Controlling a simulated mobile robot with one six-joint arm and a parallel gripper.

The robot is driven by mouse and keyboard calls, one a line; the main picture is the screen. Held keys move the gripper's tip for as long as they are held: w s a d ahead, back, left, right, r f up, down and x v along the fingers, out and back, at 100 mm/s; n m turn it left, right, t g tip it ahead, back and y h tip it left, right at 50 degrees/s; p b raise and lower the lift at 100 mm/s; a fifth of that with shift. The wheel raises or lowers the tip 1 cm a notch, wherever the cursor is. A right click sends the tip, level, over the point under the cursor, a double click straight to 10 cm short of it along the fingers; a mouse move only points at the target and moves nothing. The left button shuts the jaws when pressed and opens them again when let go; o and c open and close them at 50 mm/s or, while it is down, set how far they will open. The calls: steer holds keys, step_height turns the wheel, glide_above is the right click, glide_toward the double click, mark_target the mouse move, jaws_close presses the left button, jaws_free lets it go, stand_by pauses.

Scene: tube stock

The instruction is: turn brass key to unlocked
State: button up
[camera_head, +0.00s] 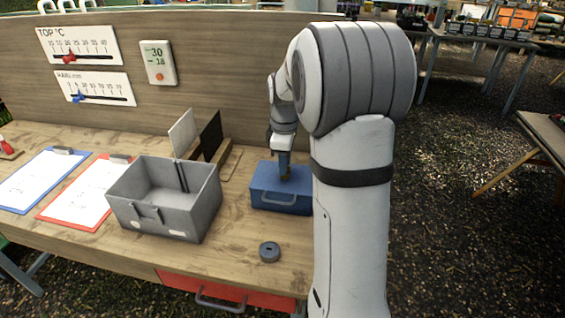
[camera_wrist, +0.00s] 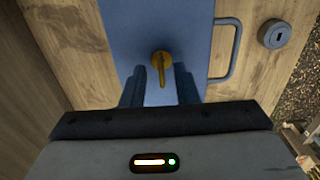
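The brass key (camera_wrist: 161,68) stands in the top of a blue box (camera_head: 272,198), which also fills the middle of the wrist view (camera_wrist: 120,30). The key has a round base and a narrow bow that points toward my gripper in that view. My gripper (camera_wrist: 160,80) is over the box lid, with one blue finger on each side of the key. The fingers are open, with a gap visible on both sides of the key. In the head view my gripper (camera_head: 284,172) hides most of the key.
A grey open bin (camera_head: 150,213) stands left of the blue box. A small grey round piece with a slot (camera_head: 269,252) lies in front of the box. A black panel (camera_head: 211,136) and a white panel (camera_head: 183,133) stand behind. Clipboards lie at left.

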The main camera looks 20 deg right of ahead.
steer(key=shift+f, duration=0.2)
steer(key=shift+c, duration=0.4)
jaws_close()
steer(key=shift+a, duration=0.1)
